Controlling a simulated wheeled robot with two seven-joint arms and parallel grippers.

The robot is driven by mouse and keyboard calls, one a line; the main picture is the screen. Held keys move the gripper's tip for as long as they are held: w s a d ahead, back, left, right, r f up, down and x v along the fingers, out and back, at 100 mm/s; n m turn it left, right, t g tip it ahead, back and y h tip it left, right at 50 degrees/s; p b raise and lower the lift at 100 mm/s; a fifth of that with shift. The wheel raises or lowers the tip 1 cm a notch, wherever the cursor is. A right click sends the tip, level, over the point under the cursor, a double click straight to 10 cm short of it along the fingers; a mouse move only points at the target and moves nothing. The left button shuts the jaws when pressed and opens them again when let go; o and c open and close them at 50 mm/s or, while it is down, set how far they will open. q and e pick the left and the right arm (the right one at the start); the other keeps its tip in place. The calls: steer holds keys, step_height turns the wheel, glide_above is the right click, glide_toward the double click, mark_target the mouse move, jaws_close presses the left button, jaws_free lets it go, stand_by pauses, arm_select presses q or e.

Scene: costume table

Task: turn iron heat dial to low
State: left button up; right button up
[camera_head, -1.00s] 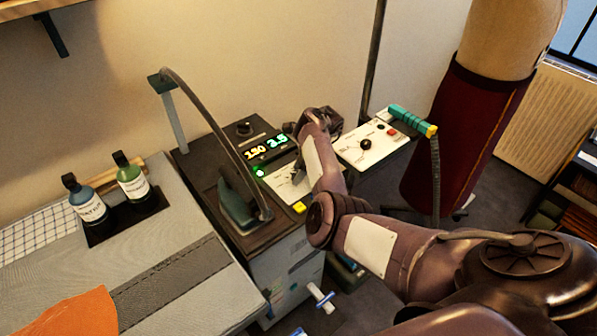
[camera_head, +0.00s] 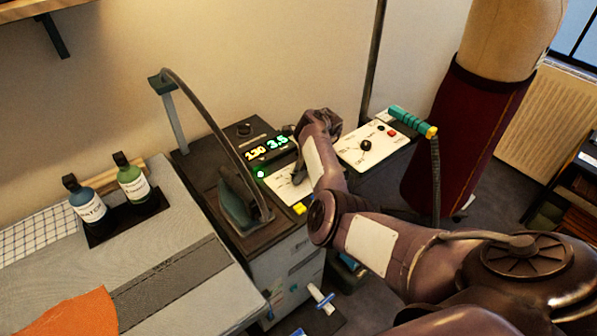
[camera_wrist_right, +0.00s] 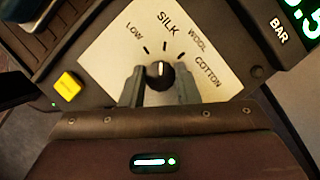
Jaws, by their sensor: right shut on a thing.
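The black heat dial (camera_wrist_right: 160,76) sits on a white plate (camera_wrist_right: 205,85) marked LOW, SILK, WOOL and COTTON. Its white pointer mark faces the SILK side, right of LOW. My right gripper (camera_wrist_right: 159,84) is shut on the dial, with one finger on each side. In the head view the right gripper (camera_head: 298,172) is at the white plate, and my wrist and forearm hide much of the plate and dial. The iron (camera_head: 238,205) stands on the dark station top, left of the plate. My left gripper is not in view.
A lit display (camera_head: 268,148) is behind the plate, and a yellow button (camera_head: 300,208) is at its front corner. A second white panel (camera_head: 372,143) with a knob is to the right. Two bottles (camera_head: 132,180) stand on the left table.

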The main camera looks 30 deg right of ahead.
steer(key=shift+d+n+g, duration=0.1)
steer(key=shift+n+g, duration=0.3)
steer(key=shift+n, duration=0.6)
steer(key=shift+w+n+g, duration=0.1)
steer(key=shift+n+g, duration=0.2)
steer(key=shift+n, duration=0.5)
steer(key=shift+n+g+y+b, duration=0.3)
steer(key=shift+n+g+b, duration=0.65)
steer(key=shift+n, duration=0.95)
steer(key=shift+w, duration=0.1)
steer(key=o, duration=1)
steer(key=shift+c, duration=0.2)
steer(key=b+v, duration=0.1)
steer(key=v, duration=0.6)
steer(key=shift+d+r, duration=0.25)
steer(key=shift+r, duration=0.1)
